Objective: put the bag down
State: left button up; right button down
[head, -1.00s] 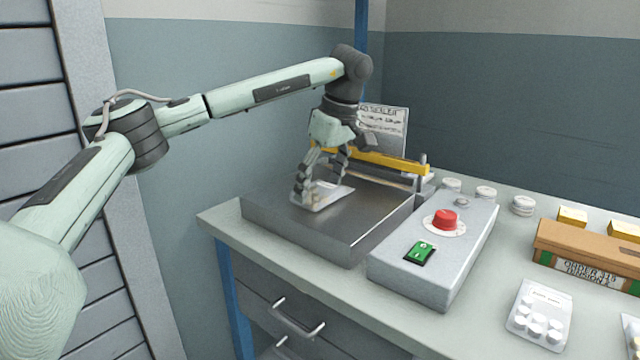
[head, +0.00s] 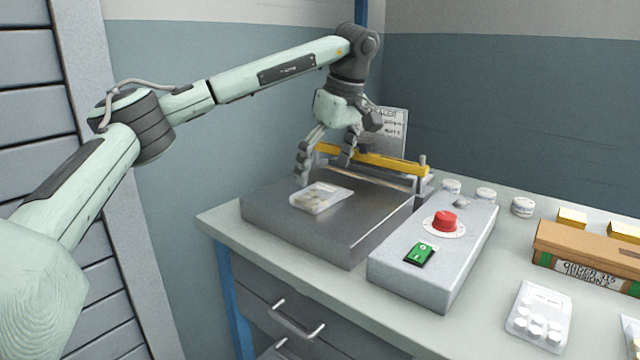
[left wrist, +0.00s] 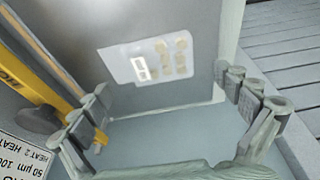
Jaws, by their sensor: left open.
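The bag (head: 320,197), a clear flat pouch with pale round pieces inside, lies on the steel top of the sealer tray (head: 330,231). In the left wrist view the bag (left wrist: 155,61) lies flat, with a white label and several tan discs showing. My left gripper (head: 326,169) is open and empty just above and behind the bag, apart from it. Its two fingers stand wide apart in the left wrist view (left wrist: 170,115). My right gripper is not in view.
A yellow bar (head: 372,160) runs along the back of the tray, with a sign (head: 392,128) behind. A grey control box (head: 435,250) with a red knob (head: 445,219) stands to the right. Blister packs, white tubs and a cardboard box (head: 585,250) sit farther right.

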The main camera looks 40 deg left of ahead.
pick_arm(q)
jog(key=p+v, duration=0.1)
jog(key=v, duration=0.7)
jog(key=shift+p, duration=0.4)
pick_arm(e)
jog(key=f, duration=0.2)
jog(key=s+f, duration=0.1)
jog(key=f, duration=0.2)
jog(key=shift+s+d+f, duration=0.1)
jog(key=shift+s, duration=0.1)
pick_arm(q)
jog(key=shift+r, duration=0.1)
